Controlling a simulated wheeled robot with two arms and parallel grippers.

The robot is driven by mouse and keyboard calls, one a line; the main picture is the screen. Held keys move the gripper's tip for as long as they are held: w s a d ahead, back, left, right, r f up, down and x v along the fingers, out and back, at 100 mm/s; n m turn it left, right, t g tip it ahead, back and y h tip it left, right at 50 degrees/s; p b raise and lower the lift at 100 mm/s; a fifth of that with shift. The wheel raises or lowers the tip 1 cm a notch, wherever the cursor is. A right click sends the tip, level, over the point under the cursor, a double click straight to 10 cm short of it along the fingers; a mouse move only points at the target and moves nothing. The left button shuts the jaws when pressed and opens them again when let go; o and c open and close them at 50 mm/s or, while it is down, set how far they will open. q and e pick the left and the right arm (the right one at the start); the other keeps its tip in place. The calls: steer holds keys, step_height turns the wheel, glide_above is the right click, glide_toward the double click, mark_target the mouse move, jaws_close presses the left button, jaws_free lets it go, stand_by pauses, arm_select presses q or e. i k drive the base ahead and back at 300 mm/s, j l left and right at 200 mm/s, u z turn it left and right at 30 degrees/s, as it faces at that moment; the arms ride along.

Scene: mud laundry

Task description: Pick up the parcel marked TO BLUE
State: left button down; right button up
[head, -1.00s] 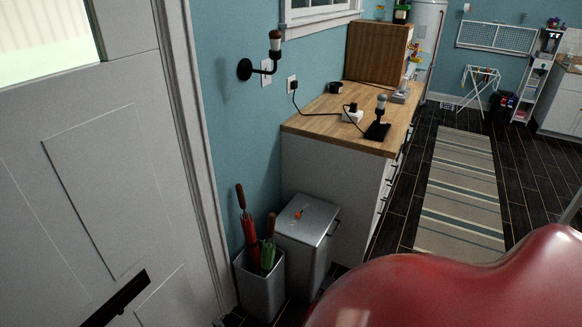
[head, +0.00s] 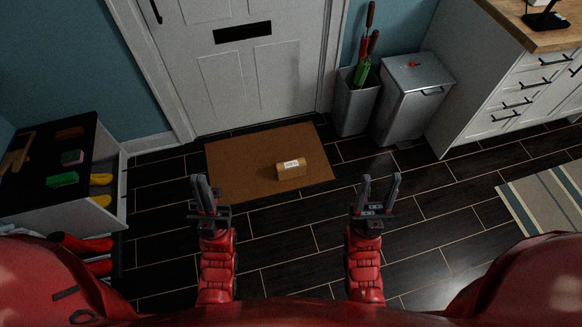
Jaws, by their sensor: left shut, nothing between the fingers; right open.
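A small brown parcel (head: 291,171) with a white label lies on the brown doormat (head: 235,152) in front of the door. The writing on the label is too small to read. My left gripper (head: 206,193) is shut and empty, at the left of the parcel and nearer to me. My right gripper (head: 377,188) is open and empty, at the right of the parcel and nearer to me. Neither gripper touches the parcel.
A white door (head: 255,85) with a dark mail slot stands behind the mat. An umbrella stand (head: 355,105) and a grey bin (head: 412,100) stand to its right. A low cabinet (head: 60,170) with brushes on top and shoes stands left. Dark floor around the mat is clear.

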mark_target(293, 169)
steer(key=i+l+u, duration=1.05)
steer(key=l, duration=0.3)
